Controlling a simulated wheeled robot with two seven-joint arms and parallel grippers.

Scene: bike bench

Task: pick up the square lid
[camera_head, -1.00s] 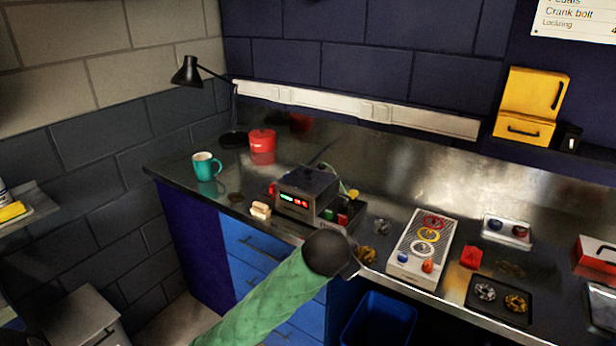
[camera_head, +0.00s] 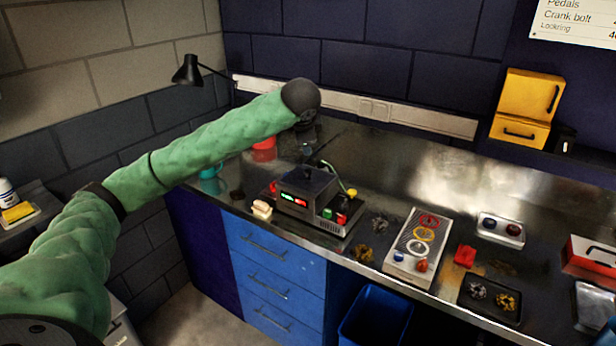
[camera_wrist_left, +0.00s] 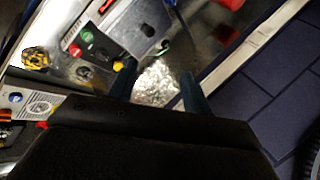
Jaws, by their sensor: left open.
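The square lid (camera_head: 309,180) is dark and lies on top of the boxy bench device (camera_head: 300,203), which has lit green and red displays. In the left wrist view a grey plate with a dark knob, seemingly the lid (camera_wrist_left: 132,27), shows at the top, beyond the fingers. My left gripper (camera_head: 309,152) points down above the bench, behind and above the device, apart from the lid. In the left wrist view the fingers of my left gripper (camera_wrist_left: 157,88) are spread, with only shiny bench between them. My right gripper is in neither view.
A cable with a yellow end (camera_head: 351,192) and red and green buttons (camera_head: 342,218) are at the device's right. A red pot (camera_head: 264,150) and teal mug (camera_head: 211,184) stand left, partly behind my arm. A ring board (camera_head: 419,245) lies right. The back bench is clear.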

